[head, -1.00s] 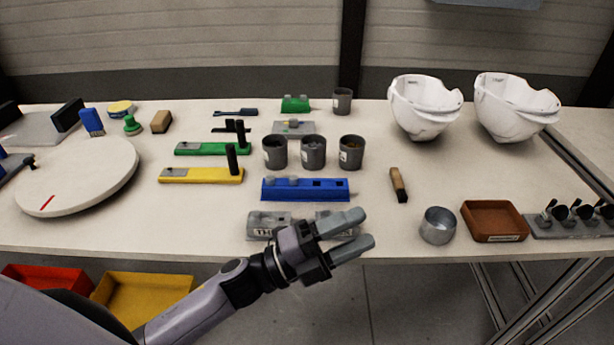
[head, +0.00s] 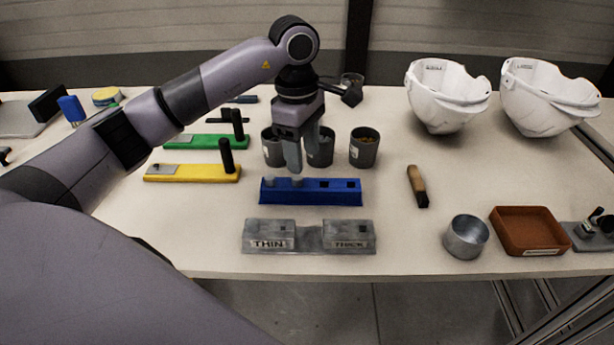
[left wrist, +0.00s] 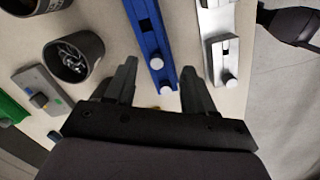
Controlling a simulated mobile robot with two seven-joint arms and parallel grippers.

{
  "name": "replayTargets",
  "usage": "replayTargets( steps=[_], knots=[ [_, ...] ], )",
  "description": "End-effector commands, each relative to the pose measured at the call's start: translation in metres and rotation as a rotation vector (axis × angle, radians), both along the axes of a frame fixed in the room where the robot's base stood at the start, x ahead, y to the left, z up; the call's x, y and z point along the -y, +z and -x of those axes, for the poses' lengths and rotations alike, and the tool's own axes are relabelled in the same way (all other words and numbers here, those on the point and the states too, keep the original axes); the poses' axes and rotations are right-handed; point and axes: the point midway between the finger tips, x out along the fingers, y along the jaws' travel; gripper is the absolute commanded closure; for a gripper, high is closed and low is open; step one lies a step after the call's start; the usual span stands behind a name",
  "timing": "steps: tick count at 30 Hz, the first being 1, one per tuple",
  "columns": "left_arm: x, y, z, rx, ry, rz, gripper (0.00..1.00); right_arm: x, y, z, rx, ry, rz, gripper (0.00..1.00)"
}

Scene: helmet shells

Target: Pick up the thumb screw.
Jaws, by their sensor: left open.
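The blue block (head: 330,192) lies across the middle of the table. Two pale, round-topped knobs stand on its left part, a left knob (head: 268,183) and a right knob (head: 297,181). They also show in the left wrist view, one knob (left wrist: 157,63) between the fingertips and one (left wrist: 168,87) nearer the palm. Which one is the thumb screw I cannot tell for sure. My left gripper (head: 304,160) points down just above this end of the block, open and empty. In the left wrist view its fingers (left wrist: 159,78) are spread on either side of the block. My right gripper is out of view.
Grey cups, one at right (head: 364,148), stand close behind the gripper. The grey THIN/THICK block (head: 308,238) lies in front. Yellow (head: 190,173) and green (head: 200,142) fixtures lie left. A brush (head: 417,186) and metal cup (head: 466,237) are at right.

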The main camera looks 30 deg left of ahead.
Motion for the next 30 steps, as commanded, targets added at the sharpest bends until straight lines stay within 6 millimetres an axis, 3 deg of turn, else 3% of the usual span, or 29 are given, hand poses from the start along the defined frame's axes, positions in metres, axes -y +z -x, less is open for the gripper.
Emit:
replayTargets(
  steps=[5,19,29,30],
  knots=[
    [-0.017,0.002,-0.002,0.005,0.009,-0.069,0.46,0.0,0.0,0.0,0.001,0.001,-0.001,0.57],
    [-0.016,-0.055,0.003,0.004,0.009,-0.064,0.46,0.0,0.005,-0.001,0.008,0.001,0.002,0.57],
    [-0.016,-0.063,0.002,0.007,0.008,-0.065,0.46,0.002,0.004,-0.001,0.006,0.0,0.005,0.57],
    [-0.016,-0.063,0.002,0.007,0.008,-0.065,0.56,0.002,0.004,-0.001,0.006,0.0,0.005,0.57]
  ],
)
